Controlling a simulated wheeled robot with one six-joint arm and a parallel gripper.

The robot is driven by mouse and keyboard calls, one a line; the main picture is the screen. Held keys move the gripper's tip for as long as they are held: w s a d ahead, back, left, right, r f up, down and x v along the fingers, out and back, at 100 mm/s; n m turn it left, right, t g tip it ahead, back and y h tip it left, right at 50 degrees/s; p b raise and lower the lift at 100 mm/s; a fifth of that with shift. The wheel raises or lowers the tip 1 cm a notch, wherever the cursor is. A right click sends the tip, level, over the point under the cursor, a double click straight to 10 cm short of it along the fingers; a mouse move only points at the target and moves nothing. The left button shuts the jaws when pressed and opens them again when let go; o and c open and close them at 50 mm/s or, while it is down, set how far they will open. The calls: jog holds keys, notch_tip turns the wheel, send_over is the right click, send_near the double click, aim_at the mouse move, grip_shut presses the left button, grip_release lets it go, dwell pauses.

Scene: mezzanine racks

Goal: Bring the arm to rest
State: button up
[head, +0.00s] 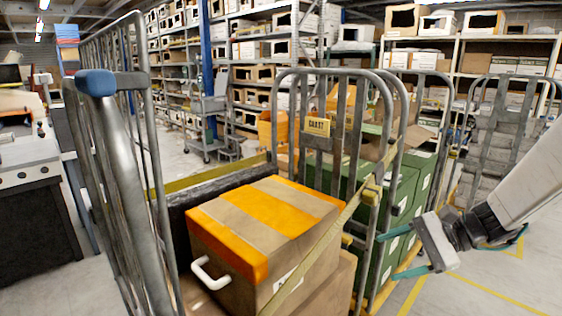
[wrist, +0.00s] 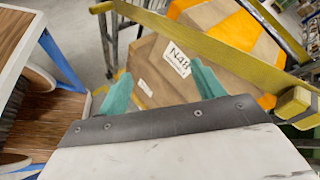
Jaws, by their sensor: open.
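My gripper (head: 390,255) is at the end of my arm (head: 520,190), at the right of the head view. Its two teal fingers stand apart, with nothing between them. In the wrist view the fingers (wrist: 160,88) point towards a cardboard box with a white label (wrist: 176,65), which lies beyond them. In the head view the gripper is just right of the roll cage (head: 372,200) that holds the boxes. I cannot tell whether a finger touches the cage.
A cardboard box with orange tape (head: 265,225) and a white handle sits in the cage behind a yellow strap (head: 325,240). The strap's buckle (wrist: 297,102) is close to the gripper. Green boxes (head: 400,205) stand behind the cage. A wooden shelf unit (wrist: 45,105) is at left.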

jog(key=s+r+n+h, duration=0.2)
jog(key=s+n+h, duration=0.2)
jog(key=s, duration=0.3)
jog(key=s+d+r+n+h, duration=0.1)
jog(key=s+r+n+h, duration=0.2)
jog(key=s, duration=0.4)
jog(key=s+r+n+h, duration=0.2)
jog(key=s+n+h, duration=0.3)
jog(key=s, duration=0.3)
jog(key=shift+d+r+n+g, duration=0.3)
jog(key=shift+d+r+n, duration=0.05)
jog(key=shift+n, duration=0.25)
